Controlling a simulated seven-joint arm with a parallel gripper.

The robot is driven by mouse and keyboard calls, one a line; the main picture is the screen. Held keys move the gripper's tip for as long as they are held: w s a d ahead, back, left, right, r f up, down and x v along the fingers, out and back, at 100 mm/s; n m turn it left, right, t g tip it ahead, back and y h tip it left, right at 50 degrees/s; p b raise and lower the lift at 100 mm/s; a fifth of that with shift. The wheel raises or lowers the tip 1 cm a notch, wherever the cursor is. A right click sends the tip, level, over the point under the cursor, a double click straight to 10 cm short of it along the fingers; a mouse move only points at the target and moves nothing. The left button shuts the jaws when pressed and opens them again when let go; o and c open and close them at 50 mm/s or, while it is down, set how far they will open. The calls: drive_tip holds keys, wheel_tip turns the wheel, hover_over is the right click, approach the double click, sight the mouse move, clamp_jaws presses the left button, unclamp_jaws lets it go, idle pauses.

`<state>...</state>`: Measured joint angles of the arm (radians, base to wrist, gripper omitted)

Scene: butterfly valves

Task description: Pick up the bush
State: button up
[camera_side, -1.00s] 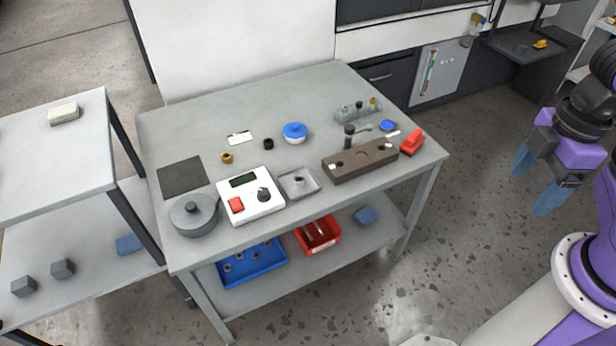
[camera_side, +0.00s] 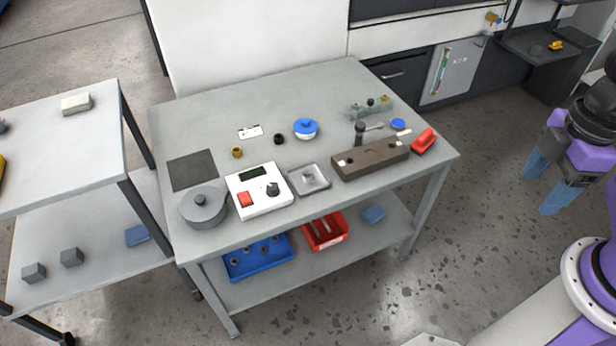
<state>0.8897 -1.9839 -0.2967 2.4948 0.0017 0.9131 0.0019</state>
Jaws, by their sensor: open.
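Two small ring-like parts that could be the bush stand on the grey table (camera_side: 330,95): a brass-coloured one (camera_side: 237,152) and a black one (camera_side: 279,139) to its right. Which of them is the bush I cannot tell. My gripper (camera_side: 538,194) has blue fingers and is at the right, off the table's right end and well away from both parts. Its fingers are apart, open and empty.
Blue (camera_side: 258,261) and red bins (camera_side: 325,232) sit on the lower shelf.

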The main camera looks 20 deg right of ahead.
drive_tip(key=w+a+f+m, duration=0.3)
drive_tip(key=w+a, duration=0.3)
drive_tip(key=w, duration=0.5)
drive_tip(key=w+a+f+m, duration=0.2)
drive_tip(key=w+a, duration=0.5)
drive_tip(key=w, duration=0.4)
drive_tip(key=w+a+f+m, duration=0.3)
drive_tip(key=w+a, duration=0.3)
drive_tip(key=w, duration=0.5)
drive_tip(key=w+f+m+t, duration=0.1)
drive_tip(key=w+f+m, duration=0.1)
drive_tip(key=w+f, duration=0.7)
drive_tip(key=f, duration=0.5)
drive_tip(key=w+f, duration=0.1)
drive_tip(key=f, duration=0.4)
drive_tip(key=w+f, duration=0.1)
drive_tip(key=f, duration=0.5)
drive_tip(key=shift+w, duration=0.1)
drive_tip(key=c, duration=1.2)
